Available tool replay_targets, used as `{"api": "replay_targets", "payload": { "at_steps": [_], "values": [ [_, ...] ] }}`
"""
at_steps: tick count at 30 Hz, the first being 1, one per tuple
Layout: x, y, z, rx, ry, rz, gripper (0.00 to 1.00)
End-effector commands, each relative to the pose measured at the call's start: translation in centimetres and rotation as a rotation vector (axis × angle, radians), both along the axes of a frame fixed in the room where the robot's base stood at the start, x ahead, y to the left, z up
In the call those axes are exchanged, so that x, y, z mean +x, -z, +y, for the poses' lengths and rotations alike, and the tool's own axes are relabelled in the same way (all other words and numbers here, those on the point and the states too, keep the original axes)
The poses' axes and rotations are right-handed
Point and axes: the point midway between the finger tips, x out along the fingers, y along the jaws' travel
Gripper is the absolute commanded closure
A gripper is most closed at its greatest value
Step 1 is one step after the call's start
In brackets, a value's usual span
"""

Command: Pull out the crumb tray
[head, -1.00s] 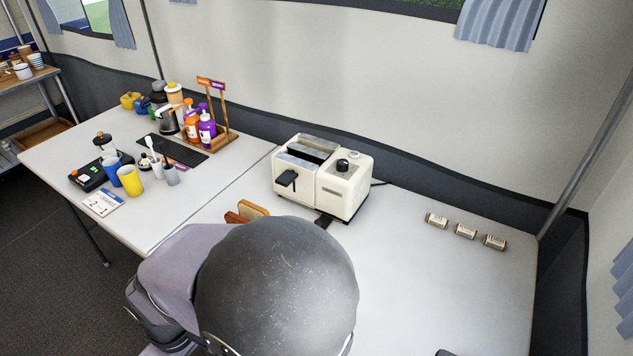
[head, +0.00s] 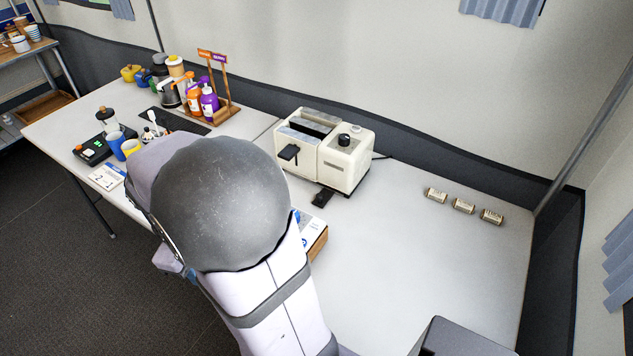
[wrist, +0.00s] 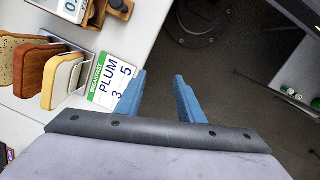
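The cream toaster (head: 325,148) stands on the white table in the head view, with a black lever on its front. A dark tab (head: 322,197), which looks like the crumb tray's handle, sticks out low at its front. In the wrist view my gripper (wrist: 159,75) is open and empty, its two blue fingers apart over the table edge and the dark floor. In the head view my arm hides the gripper. The gripper is away from the toaster, which is out of the wrist view.
A wooden-sided box (head: 316,243) lies beside my arm. Several bottles (head: 200,98) and cups stand at left. Small labelled blocks (head: 463,206) lie right. The table's right-hand area is mostly clear.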

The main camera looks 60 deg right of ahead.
Motion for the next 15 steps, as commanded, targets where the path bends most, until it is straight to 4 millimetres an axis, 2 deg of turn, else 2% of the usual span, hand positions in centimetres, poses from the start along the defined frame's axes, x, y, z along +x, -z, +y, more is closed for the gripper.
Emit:
{"api": "replay_targets", "payload": {
  "at_steps": [1,4,8,9,12,15],
  "values": [
    [0.9,-1.7,-2.7,-0.01,-0.044,0.027,0.65],
    [1.7,-4.0,-7.9,-0.024,-0.164,0.094,0.65],
    [1.5,-6.3,-14.8,-0.028,-0.29,0.179,0.65],
    [1.1,-6.6,-17.3,-0.031,-0.32,0.204,0.65],
    [0.2,-6.1,-22.6,-0.053,-0.372,0.239,0.65],
    [-0.9,-5.0,-26.8,-0.077,-0.407,0.257,0.65]
  ]
}}
